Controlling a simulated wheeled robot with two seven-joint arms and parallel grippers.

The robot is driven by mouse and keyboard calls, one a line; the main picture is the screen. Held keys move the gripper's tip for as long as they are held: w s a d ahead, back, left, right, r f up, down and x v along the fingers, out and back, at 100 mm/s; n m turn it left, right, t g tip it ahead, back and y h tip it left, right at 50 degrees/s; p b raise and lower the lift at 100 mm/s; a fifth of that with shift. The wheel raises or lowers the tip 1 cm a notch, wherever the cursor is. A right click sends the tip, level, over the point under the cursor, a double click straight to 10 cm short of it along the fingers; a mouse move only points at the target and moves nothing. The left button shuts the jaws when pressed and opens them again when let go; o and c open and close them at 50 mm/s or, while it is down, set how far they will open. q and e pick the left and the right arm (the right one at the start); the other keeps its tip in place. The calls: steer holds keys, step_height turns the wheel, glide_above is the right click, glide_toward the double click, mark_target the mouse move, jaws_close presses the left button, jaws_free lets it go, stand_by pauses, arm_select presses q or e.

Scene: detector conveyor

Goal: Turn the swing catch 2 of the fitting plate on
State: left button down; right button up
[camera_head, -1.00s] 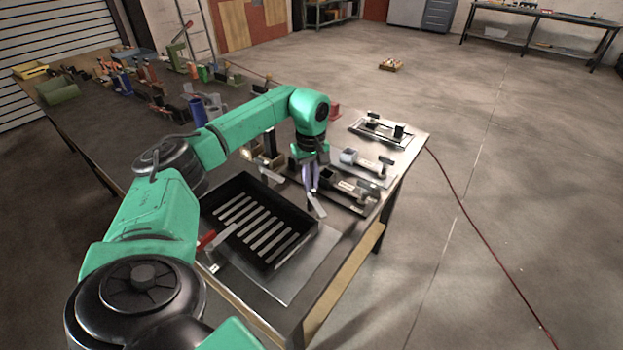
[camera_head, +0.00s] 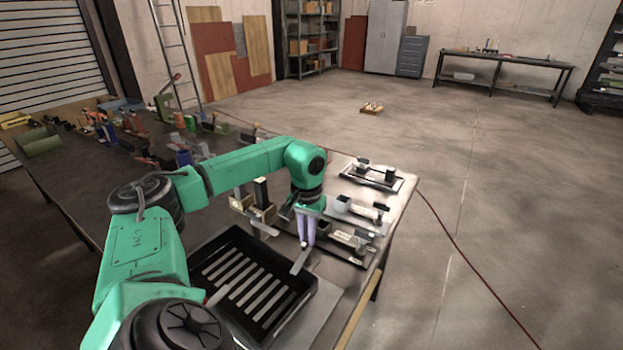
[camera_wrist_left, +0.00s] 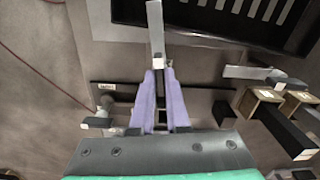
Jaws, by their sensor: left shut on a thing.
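The fitting plate (camera_head: 349,257) is a long dark plate on the bench beside the black slotted tray; it also shows behind my fingers in the wrist view (camera_wrist_left: 205,97). My left gripper (camera_head: 306,243) points down over it, with pale violet fingers (camera_wrist_left: 160,74) closed on a flat silver lever (camera_head: 299,262). My right gripper is not in view.
The black slotted tray (camera_head: 224,320) stands close to the lever's free end. Wooden blocks with dark posts and another silver lever (camera_head: 262,228) stand left of my gripper. More fixtures (camera_head: 371,175) sit at the bench's far right end.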

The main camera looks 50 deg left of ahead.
arm_select(q)
steer(key=shift+r+m, duration=0.1)
steer(key=shift+m, duration=0.7)
steer(key=c, duration=0.9)
jaws_free()
steer(key=shift+r, duration=0.35)
step_height(320, 180, up, 14)
steer(key=p, duration=0.2)
